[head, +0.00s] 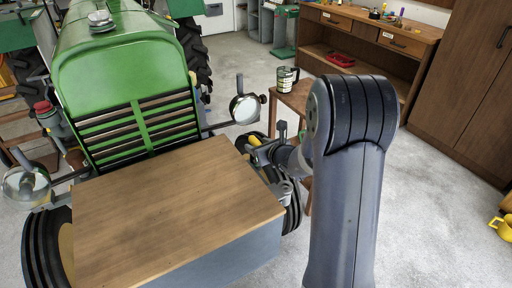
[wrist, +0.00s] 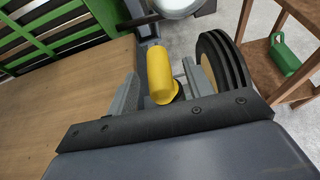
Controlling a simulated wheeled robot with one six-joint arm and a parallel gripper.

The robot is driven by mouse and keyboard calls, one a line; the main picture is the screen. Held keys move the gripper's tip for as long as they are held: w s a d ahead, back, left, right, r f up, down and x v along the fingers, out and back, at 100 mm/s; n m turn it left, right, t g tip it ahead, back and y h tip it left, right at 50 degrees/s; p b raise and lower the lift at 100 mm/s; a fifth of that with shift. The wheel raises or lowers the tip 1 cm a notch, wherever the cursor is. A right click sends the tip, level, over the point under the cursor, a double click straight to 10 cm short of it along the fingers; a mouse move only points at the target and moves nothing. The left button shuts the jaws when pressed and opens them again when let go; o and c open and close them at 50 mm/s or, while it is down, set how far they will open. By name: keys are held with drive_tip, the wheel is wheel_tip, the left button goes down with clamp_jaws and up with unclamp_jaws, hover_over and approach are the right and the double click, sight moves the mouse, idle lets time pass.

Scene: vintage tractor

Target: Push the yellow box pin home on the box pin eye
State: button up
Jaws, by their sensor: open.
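The yellow box pin (wrist: 160,70) shows in the wrist view as a thick yellow cylinder with a rounded near end. It lies between the two fingers of my gripper (wrist: 161,88), which stand apart, with a gap visible on its right side. I cannot tell whether the left finger touches it. The box pin eye is not clearly visible. In the head view my gripper (head: 263,153) is small and partly hidden by my arm, at the right edge of the wooden-topped box (head: 165,205). A small yellow-orange spot shows just beyond it.
The green tractor (head: 125,75) stands behind the box, with a round lamp (head: 245,108) above my gripper. A black tyre (wrist: 222,60) is close on the right. A wooden stand (head: 295,97) holds a green can (head: 287,80).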

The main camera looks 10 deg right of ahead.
drive_tip(key=shift+x, duration=1.05)
drive_tip(key=shift+c, duration=0.2)
clamp_jaws()
